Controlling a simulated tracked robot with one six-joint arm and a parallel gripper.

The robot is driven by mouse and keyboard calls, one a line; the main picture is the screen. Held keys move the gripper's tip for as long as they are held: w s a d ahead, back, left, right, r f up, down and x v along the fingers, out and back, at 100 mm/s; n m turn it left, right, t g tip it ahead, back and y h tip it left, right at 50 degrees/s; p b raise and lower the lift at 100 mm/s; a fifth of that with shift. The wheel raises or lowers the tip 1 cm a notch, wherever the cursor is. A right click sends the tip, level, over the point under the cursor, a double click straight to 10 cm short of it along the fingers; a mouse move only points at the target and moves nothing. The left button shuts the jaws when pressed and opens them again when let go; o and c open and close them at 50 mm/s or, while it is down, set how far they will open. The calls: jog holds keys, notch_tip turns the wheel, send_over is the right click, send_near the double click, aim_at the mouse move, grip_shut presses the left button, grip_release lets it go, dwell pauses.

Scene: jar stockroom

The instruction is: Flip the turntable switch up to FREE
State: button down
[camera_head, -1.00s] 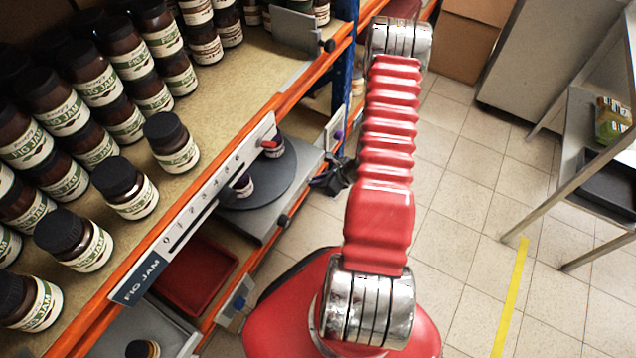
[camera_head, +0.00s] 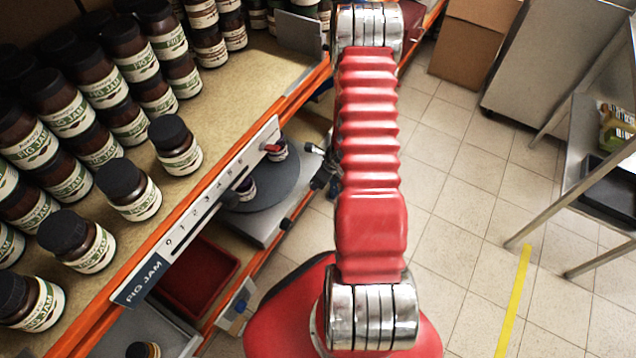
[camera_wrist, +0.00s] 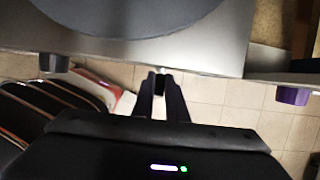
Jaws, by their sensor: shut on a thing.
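The dark round turntable (camera_head: 272,185) sits on a grey base (camera_head: 262,226) on the lower shelf, with small jars on it. In the wrist view the dark disc (camera_wrist: 130,12) and the grey front of its base (camera_wrist: 205,50) fill the top. My gripper (camera_wrist: 161,80) is at the lower edge of that front, with its fingers close together around a small pale tip, apparently the turntable switch (camera_wrist: 162,70). The switch's position and lettering cannot be read. In the head view my gripper (camera_head: 324,172) is small and partly hidden behind my red arm.
A dark knob (camera_wrist: 54,64) projects left of my fingers and a purple one (camera_wrist: 293,95) right. Jars of fig jam (camera_head: 130,188) crowd the upper shelf, above an orange rail (camera_head: 180,218). A red tray (camera_head: 200,280) lies below. Tiled floor (camera_head: 470,200) is open at right.

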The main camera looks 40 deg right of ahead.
jog(key=shift+w, duration=0.1)
dwell(0.4)
jog(key=c, duration=1.8)
grip_release()
jog(key=shift+o, duration=0.2)
jog(key=shift+r, duration=0.15)
jog(key=v, duration=1.3)
jog(key=shift+r, duration=0.2)
